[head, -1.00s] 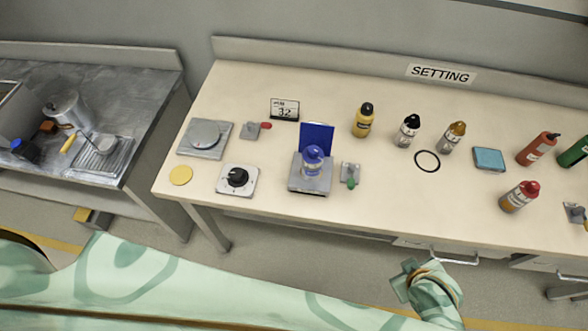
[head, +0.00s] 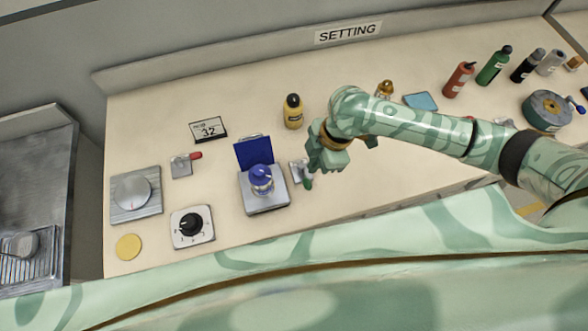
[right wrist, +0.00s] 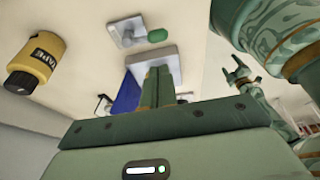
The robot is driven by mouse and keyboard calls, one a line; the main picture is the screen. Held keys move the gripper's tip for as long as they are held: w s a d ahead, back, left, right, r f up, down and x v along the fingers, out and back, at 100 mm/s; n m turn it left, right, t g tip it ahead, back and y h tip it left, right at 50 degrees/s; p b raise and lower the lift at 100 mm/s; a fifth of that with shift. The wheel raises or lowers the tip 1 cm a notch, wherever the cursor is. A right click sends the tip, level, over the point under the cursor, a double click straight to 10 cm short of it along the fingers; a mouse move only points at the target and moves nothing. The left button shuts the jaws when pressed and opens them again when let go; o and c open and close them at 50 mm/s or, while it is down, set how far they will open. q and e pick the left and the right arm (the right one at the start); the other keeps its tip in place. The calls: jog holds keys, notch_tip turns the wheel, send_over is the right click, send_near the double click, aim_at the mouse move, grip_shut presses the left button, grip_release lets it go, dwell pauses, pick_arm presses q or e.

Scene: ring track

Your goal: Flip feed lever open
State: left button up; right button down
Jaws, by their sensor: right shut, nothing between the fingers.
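A small lever on a grey plate (head: 297,170) with a green handle (head: 307,182) sits right of the blue-backed device (head: 264,195). Another lever plate (head: 181,168) with a red handle (head: 195,156) lies further left. My right gripper (head: 318,163) is shut and empty, just right of the green-handled lever and above the bench. In the right wrist view its fingers (right wrist: 158,88) are together; the green handle (right wrist: 157,35) shows beyond them, apart from them. Another gripper, apparently my left (right wrist: 238,72), shows there with fingers spread. It is out of the head view.
A yellow bottle (head: 293,111) stands behind the lever area. A dial box (head: 192,227), a round-topped plate (head: 133,194) and a display reading 32 (head: 208,130) are to the left. More bottles, including a red one (head: 459,79), stand at right.

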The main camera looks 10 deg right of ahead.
aim_at(304, 177)
jog(key=shift+s+r, duration=0.1)
jog(key=b+x, duration=0.3)
jog(key=x, duration=0.7)
dwell(0.5)
